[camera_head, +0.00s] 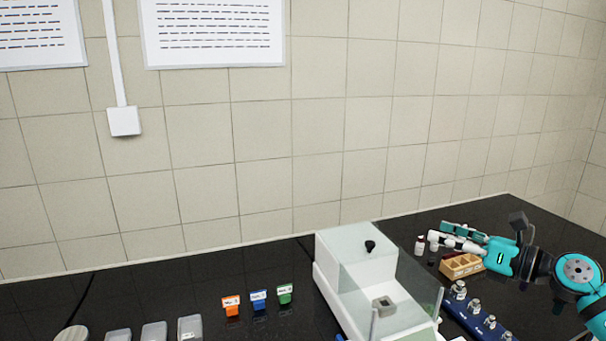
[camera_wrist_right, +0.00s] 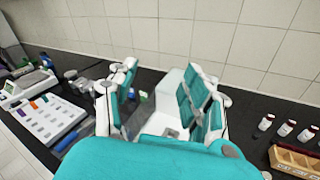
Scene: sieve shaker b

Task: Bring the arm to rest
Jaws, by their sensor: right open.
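My right gripper (camera_head: 440,232) is at the right of the head view, over the black bench, with its teal and white fingers pointing left. It is open, and in the right wrist view (camera_wrist_right: 166,92) nothing is held between its spread fingers. It is to the right of the white box-shaped device with clear panels (camera_head: 345,245), apart from it in the head view. My left gripper is in neither view.
A wooden block (camera_head: 461,266), small bottles (camera_head: 420,246) and a blue rack of metal weights (camera_head: 480,318) stand near my right gripper. Orange (camera_head: 231,304), blue (camera_head: 259,298) and green (camera_head: 285,293) labelled items stand further left. A tiled wall (camera_head: 330,130) is behind the bench.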

